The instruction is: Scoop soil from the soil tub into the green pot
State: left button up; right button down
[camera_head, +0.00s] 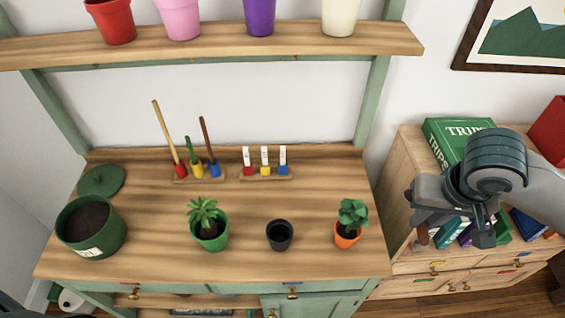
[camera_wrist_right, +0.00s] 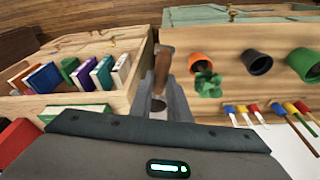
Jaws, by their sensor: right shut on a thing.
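The soil tub (camera_head: 112,238) is a dark green round tub with a white label, at the left end of the bench, open and holding dark soil (camera_head: 84,220). The green pot (camera_head: 211,243) stands upright right of it with a leafy plant in it; part of it shows in the right wrist view (camera_wrist_right: 304,66). My right gripper (camera_head: 452,226) is beyond the bench's right end, over the low cabinet. It is shut on a brown wooden-handled tool (camera_wrist_right: 162,72), whose handle also shows in the head view (camera_head: 423,234). The tool's working end is not clear. My left gripper is not in view.
A black pot (camera_head: 279,236) and an orange pot (camera_head: 346,239) with a plant stand right of the green pot. A green lid (camera_head: 101,180) lies behind the tub. Small tools stand in racks (camera_head: 265,176) at the back. A shelf (camera_head: 210,44) crosses above. Books fill the cabinet (camera_head: 403,190).

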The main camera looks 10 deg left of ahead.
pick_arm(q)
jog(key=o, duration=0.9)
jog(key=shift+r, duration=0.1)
pick_arm(e)
jog(key=shift+w+a, duration=0.1)
jog(key=shift+a, duration=0.05)
jog(key=shift+w+a+n, duration=0.2)
jog(key=shift+n, duration=0.1)
pick_arm(q)
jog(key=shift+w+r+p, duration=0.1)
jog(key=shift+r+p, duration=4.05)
jog(key=shift+p, duration=0.1)
pick_arm(e)
jog(key=w+a+f+n+g, duration=0.1)
jog(key=w+a+n, duration=0.3)
jog(key=a+n, duration=0.5)
jog(key=w+a+f+n+g+y, duration=0.1)
jog(key=w+a+f+n+g, duration=0.1)
jog(key=w+a+n, duration=0.3)
jog(key=w+a+f+n+g+y, duration=0.1)
jog(key=w+a+f+n, duration=0.3)
jog(key=a+n, duration=0.9)
jog(key=shift+w+a+g, duration=0.25)
jog(key=shift+a+g, duration=0.45)
jog(key=shift+a, duration=2.55)
jog(key=shift+f, duration=0.1)
